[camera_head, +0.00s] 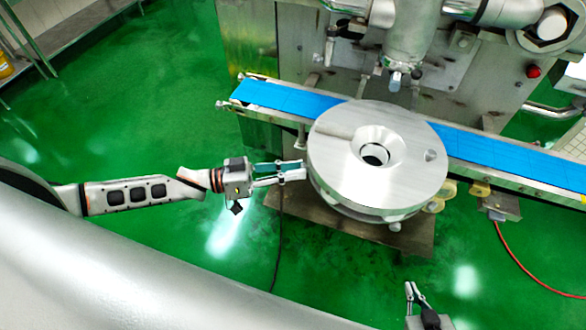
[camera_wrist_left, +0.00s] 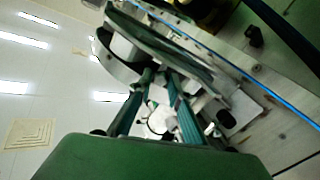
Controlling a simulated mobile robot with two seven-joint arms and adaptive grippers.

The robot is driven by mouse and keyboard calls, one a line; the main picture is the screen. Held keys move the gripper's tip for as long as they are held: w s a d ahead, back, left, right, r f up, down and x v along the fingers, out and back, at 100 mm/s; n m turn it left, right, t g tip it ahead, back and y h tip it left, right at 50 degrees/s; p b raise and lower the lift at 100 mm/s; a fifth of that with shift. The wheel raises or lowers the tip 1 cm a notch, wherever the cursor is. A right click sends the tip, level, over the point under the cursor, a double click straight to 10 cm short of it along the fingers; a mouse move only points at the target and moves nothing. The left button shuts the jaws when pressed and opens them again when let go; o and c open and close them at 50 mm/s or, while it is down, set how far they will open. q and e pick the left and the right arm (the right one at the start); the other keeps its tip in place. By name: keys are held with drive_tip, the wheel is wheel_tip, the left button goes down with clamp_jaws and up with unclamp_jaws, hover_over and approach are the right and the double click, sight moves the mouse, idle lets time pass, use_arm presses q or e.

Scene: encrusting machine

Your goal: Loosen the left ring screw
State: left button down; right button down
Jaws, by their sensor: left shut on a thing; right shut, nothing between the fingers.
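The round metal disc housing (camera_head: 345,135) has a central funnel hole and stands over the blue conveyor. My left gripper (camera_head: 304,170) reaches in from the left, level with the disc's left edge. Its fingers are shut on a small part there, the left ring screw, which the fingertips mostly hide. In the left wrist view the two green-sided fingers (camera_wrist_left: 164,74) meet the underside of the disc's rim (camera_wrist_left: 165,45); the screw is hard to make out there. My right gripper (camera_head: 414,290) is at the bottom, shut and empty, away from the disc.
The blue conveyor belt (camera_head: 285,97) runs behind the disc from left to lower right. A metal nozzle (camera_head: 405,45) hangs above and behind it. A base plate (camera_head: 375,238) lies below. Open green floor (camera_head: 130,100) lies left.

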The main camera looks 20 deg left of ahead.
use_arm(q)
drive_tip(key=shift+f, duration=0.1)
drive_tip(key=c, duration=1.9)
unclamp_jaws()
drive_tip(key=v, duration=1.2)
